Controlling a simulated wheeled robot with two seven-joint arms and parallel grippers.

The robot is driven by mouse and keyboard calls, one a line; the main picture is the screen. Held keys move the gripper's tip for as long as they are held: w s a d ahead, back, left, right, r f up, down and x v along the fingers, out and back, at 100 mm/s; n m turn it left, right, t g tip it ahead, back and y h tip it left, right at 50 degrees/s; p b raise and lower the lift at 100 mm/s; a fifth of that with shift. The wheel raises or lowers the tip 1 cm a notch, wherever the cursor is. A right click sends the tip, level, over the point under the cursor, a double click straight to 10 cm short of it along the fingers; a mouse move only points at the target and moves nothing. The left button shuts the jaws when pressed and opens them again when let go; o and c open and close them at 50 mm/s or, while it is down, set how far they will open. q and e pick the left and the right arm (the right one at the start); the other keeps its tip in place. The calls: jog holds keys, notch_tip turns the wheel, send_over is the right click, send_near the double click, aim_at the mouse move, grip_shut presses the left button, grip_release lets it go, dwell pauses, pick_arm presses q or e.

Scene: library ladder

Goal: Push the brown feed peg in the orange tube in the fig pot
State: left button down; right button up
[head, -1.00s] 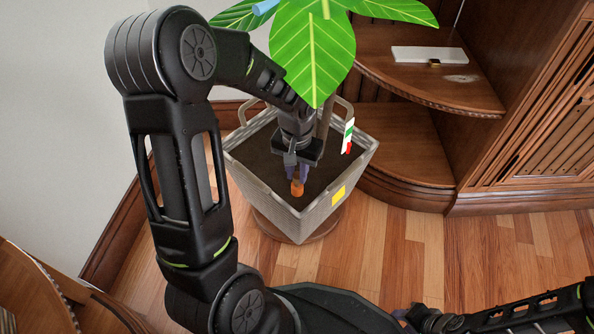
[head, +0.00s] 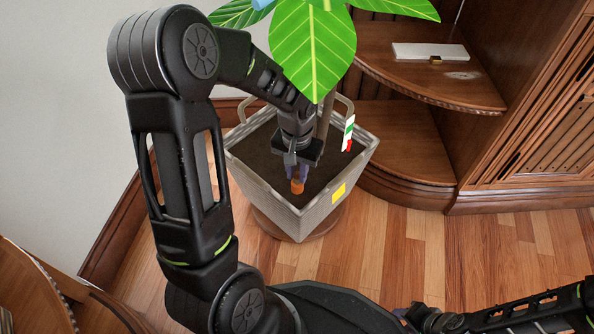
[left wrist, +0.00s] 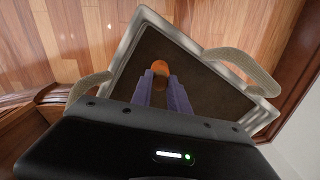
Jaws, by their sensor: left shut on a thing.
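The fig pot (head: 313,211) is a grey square planter with dark soil and handles, in the middle of the head view. The orange tube (head: 297,188) stands in the soil near the pot's front corner; it also shows in the left wrist view (left wrist: 160,67). My left gripper (head: 298,175) points down right at the tube's top. Its purple fingers (left wrist: 161,88) are closed around the brown feed peg (left wrist: 158,82), which is mostly hidden between them. How deep the peg sits in the tube cannot be told. My right gripper (head: 407,316) is low at the bottom edge, partly cut off.
The fig's trunk and large green leaves (head: 312,50) rise behind and above my left gripper. A white and green tag with red (head: 348,135) stands in the soil at right. Curved wooden shelves (head: 405,150) stand right of the pot. The wooden floor (head: 400,250) in front is clear.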

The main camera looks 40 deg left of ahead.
pick_arm(q)
jog(key=shift+f, duration=0.15)
jog(key=c, duration=1.2)
grip_release()
jog(key=shift+o, duration=0.4)
jog(key=o, duration=0.4)
jog(key=shift+r+p, duration=2.55)
jog(key=shift+r, duration=0.5)
